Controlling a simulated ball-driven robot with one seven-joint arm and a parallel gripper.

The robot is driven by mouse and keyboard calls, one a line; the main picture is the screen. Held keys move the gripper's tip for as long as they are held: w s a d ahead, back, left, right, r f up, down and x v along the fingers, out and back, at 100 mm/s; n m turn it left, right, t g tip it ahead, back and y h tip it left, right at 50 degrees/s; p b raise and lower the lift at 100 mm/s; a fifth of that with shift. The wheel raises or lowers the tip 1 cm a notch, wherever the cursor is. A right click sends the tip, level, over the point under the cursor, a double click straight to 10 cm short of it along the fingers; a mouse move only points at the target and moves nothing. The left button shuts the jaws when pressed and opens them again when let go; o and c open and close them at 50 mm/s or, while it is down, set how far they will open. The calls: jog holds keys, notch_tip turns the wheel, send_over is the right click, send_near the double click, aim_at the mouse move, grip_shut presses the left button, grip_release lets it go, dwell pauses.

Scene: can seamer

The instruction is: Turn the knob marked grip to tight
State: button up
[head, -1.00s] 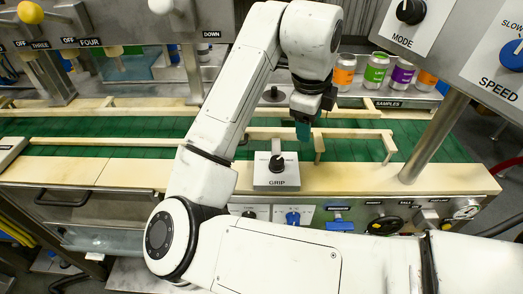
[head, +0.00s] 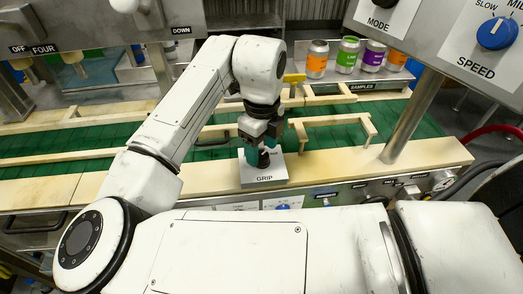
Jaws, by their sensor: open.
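The knob marked GRIP (head: 264,160) is a black knob on a small light grey box (head: 262,180) standing on the wooden ledge in front of the green conveyor. My gripper (head: 258,156) points down at the knob from above, with its teal fingertips close around or beside it. It is open. Whether the fingers touch the knob cannot be told. The fingers and knob hide most of the marks on the box's upper face, so the knob's setting is not readable. The word GRIP shows on the front edge.
The green conveyor (head: 420,132) runs behind the box, with a wooden guide frame (head: 335,124) to the right. A metal post (head: 412,118) stands further right. Several labelled cans (head: 347,55) stand at the back. A panel with a blue SPEED knob (head: 496,33) hangs at upper right.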

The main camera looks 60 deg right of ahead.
jog(key=shift+f, duration=1.15)
jog(key=shift+c, duration=0.4)
jog(key=c, duration=1)
jog(key=shift+o, duration=0.2)
